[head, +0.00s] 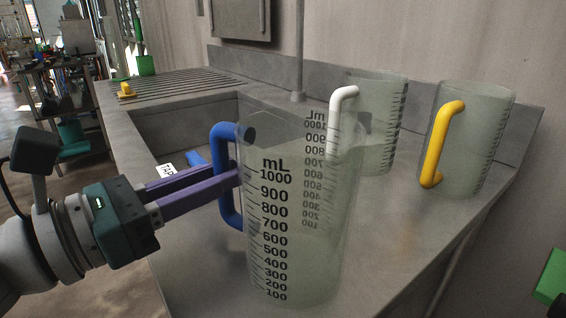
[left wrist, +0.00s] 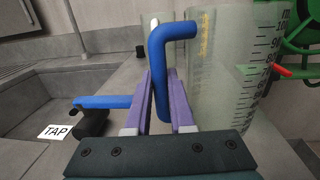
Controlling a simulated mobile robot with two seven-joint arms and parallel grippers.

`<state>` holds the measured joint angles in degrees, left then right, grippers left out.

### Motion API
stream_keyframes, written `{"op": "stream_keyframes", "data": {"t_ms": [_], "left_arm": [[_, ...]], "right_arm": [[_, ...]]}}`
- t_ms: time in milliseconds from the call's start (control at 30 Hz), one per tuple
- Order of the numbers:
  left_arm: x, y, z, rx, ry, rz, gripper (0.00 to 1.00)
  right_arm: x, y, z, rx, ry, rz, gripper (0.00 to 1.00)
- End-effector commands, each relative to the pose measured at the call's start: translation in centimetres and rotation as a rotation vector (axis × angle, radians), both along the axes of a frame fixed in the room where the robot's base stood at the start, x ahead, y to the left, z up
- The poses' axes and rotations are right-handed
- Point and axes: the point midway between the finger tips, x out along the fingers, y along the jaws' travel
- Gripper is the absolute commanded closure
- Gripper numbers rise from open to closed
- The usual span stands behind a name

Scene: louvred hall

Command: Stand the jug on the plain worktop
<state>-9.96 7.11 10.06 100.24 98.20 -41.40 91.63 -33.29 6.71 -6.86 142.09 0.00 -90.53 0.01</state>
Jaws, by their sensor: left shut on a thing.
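A clear measuring jug (head: 300,255) with a blue handle (head: 222,150) and black mL marks is upright in the front middle of the head view. My left gripper (head: 232,180) is shut on its handle, with the purple fingers coming from the left. In the left wrist view the fingers (left wrist: 160,112) close around the lower part of the blue handle (left wrist: 158,70), and the jug (left wrist: 225,70) is to the right. The plain worktop (head: 400,220) is grey and lies under and behind the jug. I cannot tell whether the jug's base touches it. My right gripper is not in view.
A white-handled jug (head: 385,125) and a yellow-handled jug (head: 480,140) stand at the back right of the worktop. A sink basin (head: 180,135) and ribbed drainer (head: 165,88) lie to the left. A blue tap lever (left wrist: 105,101) has a TAP label (left wrist: 54,132) beside it.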

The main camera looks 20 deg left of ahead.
Motion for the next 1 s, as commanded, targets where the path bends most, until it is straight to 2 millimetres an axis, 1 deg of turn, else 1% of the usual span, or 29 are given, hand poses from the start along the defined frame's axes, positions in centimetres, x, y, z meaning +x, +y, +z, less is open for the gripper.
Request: {"op": "stream_keyframes", "data": {"t_ms": [167,200,433,667,733,767,867,1000], "left_arm": [[0.0,0.0,-0.4,0.000,0.000,0.000,1.00],[0.0,0.0,-0.2,0.000,0.000,0.000,0.74],[0.0,0.0,-0.2,0.001,0.001,0.000,0.49],[0.0,0.0,-0.2,0.001,0.001,0.000,0.49],[0.0,0.0,0.3,0.000,0.000,0.000,0.49],[-0.2,0.2,0.0,0.001,0.002,0.001,0.49],[-1.4,1.0,-0.2,0.002,0.003,0.003,0.49],[-4.1,2.7,-0.3,0.002,0.006,0.002,0.49]], "right_arm": [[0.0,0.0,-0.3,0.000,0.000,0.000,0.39],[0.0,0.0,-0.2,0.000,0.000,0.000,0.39],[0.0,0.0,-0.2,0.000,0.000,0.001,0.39],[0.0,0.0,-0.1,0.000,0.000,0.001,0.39],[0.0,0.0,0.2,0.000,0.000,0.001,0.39],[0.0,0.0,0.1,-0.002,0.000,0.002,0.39],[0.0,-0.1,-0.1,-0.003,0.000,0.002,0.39],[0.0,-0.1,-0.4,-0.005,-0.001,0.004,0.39]]}}
